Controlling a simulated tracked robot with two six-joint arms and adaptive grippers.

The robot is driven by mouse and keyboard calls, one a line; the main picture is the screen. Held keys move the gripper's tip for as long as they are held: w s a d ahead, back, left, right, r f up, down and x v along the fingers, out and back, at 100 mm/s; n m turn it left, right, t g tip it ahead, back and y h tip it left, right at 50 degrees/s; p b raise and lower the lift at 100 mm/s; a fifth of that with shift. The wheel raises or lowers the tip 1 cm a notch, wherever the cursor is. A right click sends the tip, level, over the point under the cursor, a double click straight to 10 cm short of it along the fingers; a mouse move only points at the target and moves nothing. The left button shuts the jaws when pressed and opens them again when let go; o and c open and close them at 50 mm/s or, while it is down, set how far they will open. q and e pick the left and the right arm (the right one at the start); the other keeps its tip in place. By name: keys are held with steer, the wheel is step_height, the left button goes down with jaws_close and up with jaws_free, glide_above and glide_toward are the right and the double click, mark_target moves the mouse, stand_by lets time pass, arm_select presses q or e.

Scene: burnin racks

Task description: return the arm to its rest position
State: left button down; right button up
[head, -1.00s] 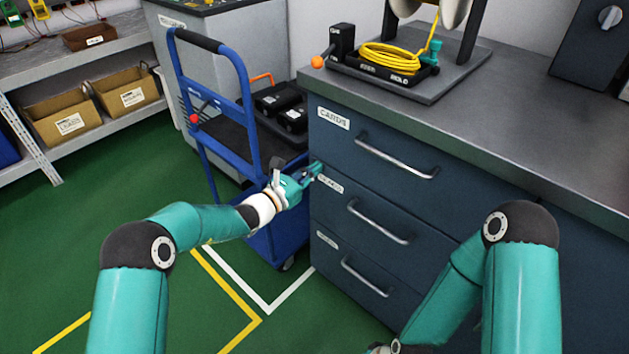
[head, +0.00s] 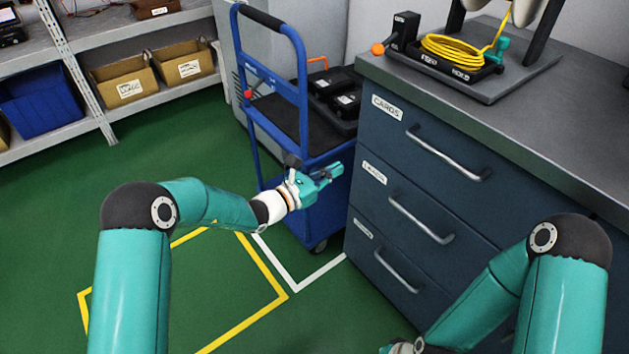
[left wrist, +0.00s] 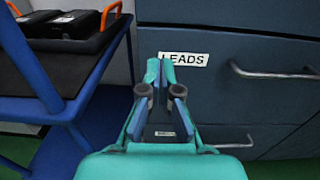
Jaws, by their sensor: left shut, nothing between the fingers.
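My left arm reaches forward from the left in the head view. Its teal gripper (head: 333,172) is shut and empty, in front of the blue trolley and left of the drawer cabinet. In the left wrist view the shut fingers (left wrist: 160,75) point at the cabinet front, just below the left end of the LEADS label (left wrist: 184,59).
A drawer cabinet (head: 400,160) with bar handles stands at right. A blue trolley (head: 300,95) carries black cases (head: 335,100). A coiled yellow cable (head: 455,50) lies on the worktop. Shelves with bins (head: 125,85) stand at left. Green floor (head: 150,240) between is open.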

arm_select(q)
steer(key=v, duration=0.6)
steer(key=s+d+f+m+g+y, duration=0.1)
steer(key=s+f+m+g, duration=0.3)
steer(key=s+f+g, duration=0.5)
steer(key=s+d+f+m+g+y, duration=0.1)
steer(key=s+f+m+g, duration=0.45)
steer(key=s, duration=0.85)
steer(key=s+a+f+m+y, duration=0.7)
steer(key=s+a+f+m, duration=0.4)
steer(key=s, duration=0.3)
steer(key=w+m+t+p, duration=0.2)
steer(key=w+m+t, duration=0.1)
steer(key=w+m, duration=0.1)
step_height(320, 180, up, 25)
steer(key=p, duration=2.4)
steer(key=shift+d+r, duration=0.2)
steer(key=shift+d, duration=0.15)
steer(key=shift+w, duration=0.1)
